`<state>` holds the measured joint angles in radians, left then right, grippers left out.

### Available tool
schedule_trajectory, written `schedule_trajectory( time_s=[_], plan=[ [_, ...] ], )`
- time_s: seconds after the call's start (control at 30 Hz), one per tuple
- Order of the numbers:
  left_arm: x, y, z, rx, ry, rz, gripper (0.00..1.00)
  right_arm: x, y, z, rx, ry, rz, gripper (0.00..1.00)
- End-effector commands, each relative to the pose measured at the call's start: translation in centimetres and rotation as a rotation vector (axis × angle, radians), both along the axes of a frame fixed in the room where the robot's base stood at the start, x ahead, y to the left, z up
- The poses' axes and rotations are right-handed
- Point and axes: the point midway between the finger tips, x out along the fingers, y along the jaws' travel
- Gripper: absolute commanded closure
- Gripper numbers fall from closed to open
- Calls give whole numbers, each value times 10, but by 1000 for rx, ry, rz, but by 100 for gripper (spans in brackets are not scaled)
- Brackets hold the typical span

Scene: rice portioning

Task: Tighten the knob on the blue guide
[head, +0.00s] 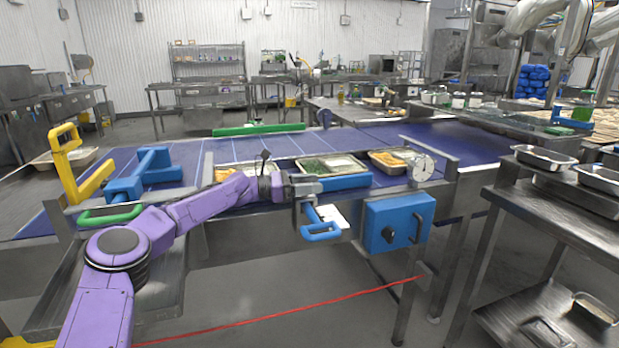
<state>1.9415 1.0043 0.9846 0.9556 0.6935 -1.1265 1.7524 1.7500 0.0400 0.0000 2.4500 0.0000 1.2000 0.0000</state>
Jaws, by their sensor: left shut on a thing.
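The blue guide is a blue bar (346,181) lying along the near side of the conveyor. A blue loop handle (319,230) hangs at its left end, over the front rail. My left gripper (307,188) reaches in from the left and is shut at this end of the guide, just above the handle. The knob between its fingers is mostly hidden by the gripper, so how tight it sits cannot be told. My right gripper is not in view.
Food trays (332,165) lie on the blue conveyor (400,137) behind the gripper. A yellow guide (66,165) and another blue piece (150,175) are at left. A red cord (300,309) crosses below.

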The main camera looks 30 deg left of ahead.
Motion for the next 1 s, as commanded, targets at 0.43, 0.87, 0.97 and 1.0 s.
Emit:
schedule_trajectory(
  time_s=[0.43,0.87,0.97,1.0],
  plan=[
    [0,0,1,-2,-1,-38,78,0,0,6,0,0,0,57],
    [0,0,0,-1,0,-39,26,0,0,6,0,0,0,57],
    [0,0,1,-1,-1,-39,26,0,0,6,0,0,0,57],
    [0,0,3,0,-1,-39,26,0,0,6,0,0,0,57]
  ],
)
